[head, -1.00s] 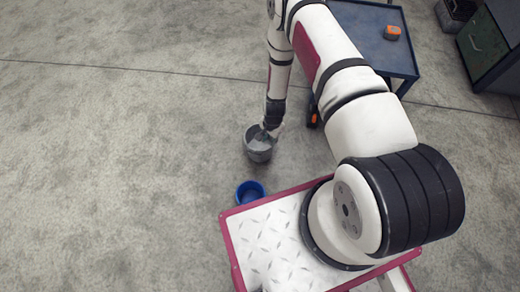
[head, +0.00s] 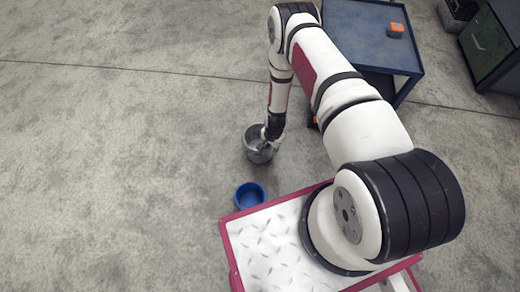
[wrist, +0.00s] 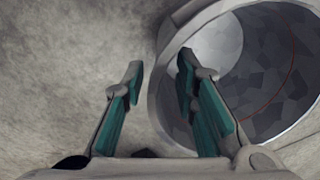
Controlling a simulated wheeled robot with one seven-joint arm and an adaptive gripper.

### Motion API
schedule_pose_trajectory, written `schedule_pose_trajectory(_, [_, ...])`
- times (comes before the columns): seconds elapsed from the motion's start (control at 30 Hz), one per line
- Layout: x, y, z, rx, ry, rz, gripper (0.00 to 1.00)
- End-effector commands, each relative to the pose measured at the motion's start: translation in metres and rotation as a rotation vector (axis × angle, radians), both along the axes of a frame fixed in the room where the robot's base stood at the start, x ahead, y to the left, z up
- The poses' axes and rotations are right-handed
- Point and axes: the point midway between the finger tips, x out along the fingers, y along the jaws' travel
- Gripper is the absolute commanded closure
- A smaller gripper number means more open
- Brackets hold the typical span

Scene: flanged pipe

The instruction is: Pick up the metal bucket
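The grey metal bucket (head: 256,155) stands on the concrete floor, left of the blue cart. My gripper (head: 269,143) points down at the right side of its rim in the head view. In the wrist view the bucket (wrist: 262,60) fills the right half, with its round mouth open and its inside empty. My gripper (wrist: 158,75) is open there. Its left finger is outside the bucket and its right finger overlaps the mouth, so the near wall appears between them. I cannot tell whether either finger touches the wall.
A small blue bucket (head: 250,194) stands on the floor close to the metal one, beside my base. A blue cart (head: 360,35) with an orange item (head: 395,30) on top is at the upper right. A dark cabinet (head: 490,50) stands farther right. The floor at left is clear.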

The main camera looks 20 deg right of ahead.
Motion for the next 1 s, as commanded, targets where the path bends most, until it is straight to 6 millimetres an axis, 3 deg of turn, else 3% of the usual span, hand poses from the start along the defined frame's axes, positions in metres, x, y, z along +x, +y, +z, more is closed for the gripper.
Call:
schedule_pose_trajectory(0.03, [0.000,0.000,0.000,0.000,0.000,0.000,0.73])
schedule_pose_trajectory(0.17, [0.000,0.000,0.001,0.000,0.000,0.000,1.00])
schedule_pose_trajectory(0.67, [0.001,0.000,0.005,0.000,-0.001,0.000,1.00])
schedule_pose_trajectory(1.0, [0.001,0.000,0.066,0.000,-0.002,0.000,1.00])
